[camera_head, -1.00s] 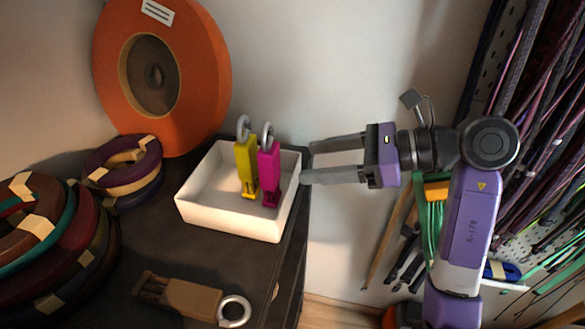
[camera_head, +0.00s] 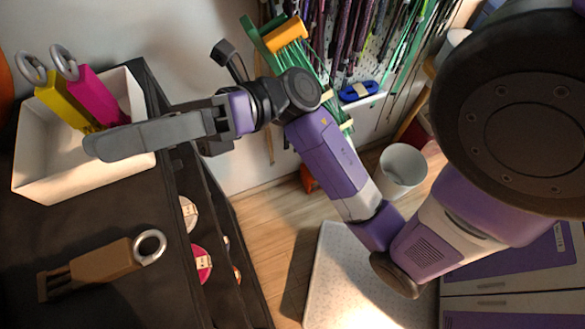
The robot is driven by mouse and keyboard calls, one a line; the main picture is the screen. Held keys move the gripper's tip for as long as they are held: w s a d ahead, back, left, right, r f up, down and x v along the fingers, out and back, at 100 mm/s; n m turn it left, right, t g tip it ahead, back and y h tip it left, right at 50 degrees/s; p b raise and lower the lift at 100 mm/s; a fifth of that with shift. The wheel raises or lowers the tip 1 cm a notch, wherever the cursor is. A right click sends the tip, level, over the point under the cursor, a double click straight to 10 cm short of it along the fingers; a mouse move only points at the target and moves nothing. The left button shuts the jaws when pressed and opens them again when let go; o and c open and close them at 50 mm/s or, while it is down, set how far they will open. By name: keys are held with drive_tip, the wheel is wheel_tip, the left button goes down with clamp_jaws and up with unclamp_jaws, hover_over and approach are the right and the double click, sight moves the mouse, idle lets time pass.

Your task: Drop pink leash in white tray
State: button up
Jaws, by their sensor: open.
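The pink leash (camera_head: 95,95) stands in the white tray (camera_head: 45,170), leaning a little, with a metal ring at its top. A yellow leash (camera_head: 62,105) stands close beside it on the left, also inside the tray. My gripper (camera_head: 95,146) is open and empty, judging by the space around it. Its fingers reach left over the tray's front right part, and the near finger hides part of the tray and the feet of the leashes. The far finger is mostly hidden behind the near one.
A brown leash (camera_head: 105,262) with a metal ring lies on the dark cabinet top (camera_head: 150,215) in front of the tray. Cords hang on a pegboard (camera_head: 350,62) at the back. A white bin (camera_head: 401,170) stands on the floor. The cabinet's right edge drops to open shelves.

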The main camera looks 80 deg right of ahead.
drive_tip(key=s+d+f+n+h, duration=0.1)
drive_tip(key=s+f+n+h, duration=0.4)
drive_tip(key=n, duration=0.6)
drive_tip(key=s+d+f+n+h, duration=0.2)
drive_tip(key=s+f+n+h, duration=0.4)
drive_tip(key=f+n, duration=0.4)
drive_tip(key=s+d+f+n+t+h, duration=0.1)
drive_tip(key=s+f+n+h, duration=0.5)
drive_tip(key=n, duration=0.6)
drive_tip(key=shift+d+f+h, duration=0.2)
drive_tip(key=shift+f+h, duration=0.7)
wheel_tip(320, 180, down, 4)
drive_tip(key=b, duration=0.4)
drive_tip(key=shift+r, duration=0.1)
